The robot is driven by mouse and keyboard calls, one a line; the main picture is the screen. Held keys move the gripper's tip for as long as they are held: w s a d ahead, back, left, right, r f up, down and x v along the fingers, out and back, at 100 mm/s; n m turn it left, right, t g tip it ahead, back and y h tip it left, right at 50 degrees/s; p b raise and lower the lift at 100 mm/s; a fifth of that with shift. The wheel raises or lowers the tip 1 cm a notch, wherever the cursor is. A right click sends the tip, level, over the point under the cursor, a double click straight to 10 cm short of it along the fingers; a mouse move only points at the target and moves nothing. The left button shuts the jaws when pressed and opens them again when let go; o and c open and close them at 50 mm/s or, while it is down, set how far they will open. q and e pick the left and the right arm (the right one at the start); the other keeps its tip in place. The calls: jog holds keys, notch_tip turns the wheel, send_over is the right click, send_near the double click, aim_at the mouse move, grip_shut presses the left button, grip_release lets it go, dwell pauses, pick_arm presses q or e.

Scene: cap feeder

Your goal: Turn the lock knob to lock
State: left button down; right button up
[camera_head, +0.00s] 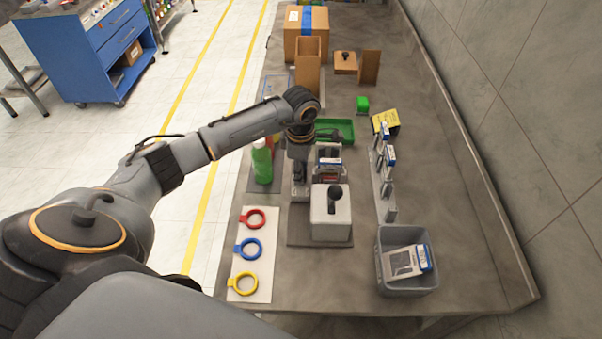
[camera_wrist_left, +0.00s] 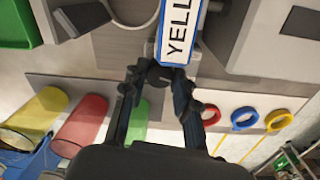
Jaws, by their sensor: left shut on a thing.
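My left gripper (camera_head: 299,188) reaches down beside the feeder (camera_head: 328,167) in the head view. In the left wrist view, the gripper (camera_wrist_left: 158,78) has its two dark fingers on either side of a small dark round knob, the lock knob (camera_wrist_left: 159,74), and is shut on it. The knob sits beside a blue-edged block with a white label reading "YELL" (camera_wrist_left: 179,38). The knob's turn angle is hard to tell. In the head view the knob is hidden by my gripper. My right gripper is not in view.
A grey box with a black ball-topped handle (camera_head: 331,222) stands close in front. Red, blue and yellow rings (camera_head: 248,248) lie on a white board at left. A grey bin (camera_head: 407,279) is at front right.

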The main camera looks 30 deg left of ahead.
pick_arm(q)
jog(key=n+b, duration=0.2)
jog(key=n, duration=0.2)
jog(key=shift+f+n, duration=0.1)
jog(key=shift+n, duration=0.2)
jog(key=n+b, duration=0.1)
jog(key=n, duration=0.3)
jog(key=shift+n, duration=0.3)
jog(key=c, duration=1)
grip_release()
jog(key=shift+r, duration=0.25)
jog(key=r, duration=1.1)
jog(key=shift+d+r, duration=0.2)
jog(key=shift+r, duration=0.15)
